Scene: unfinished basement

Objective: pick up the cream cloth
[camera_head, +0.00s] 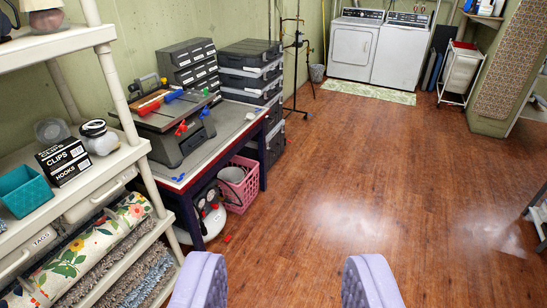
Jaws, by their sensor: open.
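No plain cream cloth can be made out for certain. A rolled or folded fabric with a cream ground and orange and green flowers (88,248) lies on the lower level of the shelf at the left; I cannot tell if it is the cloth meant. My gripper (287,265) shows at the bottom centre with two lilac, ridged fingers spread wide apart. It is open and nothing is between the fingers but wooden floor. The fabric is well to the left of the gripper.
The cream shelf (143,180) stands close at left, holding a teal bin (25,190) and grey rugs (135,275). A workbench (225,135) with a tool and a pink basket (238,184) lie beyond. Washers (355,45) stand far back. The middle floor (390,170) is clear.

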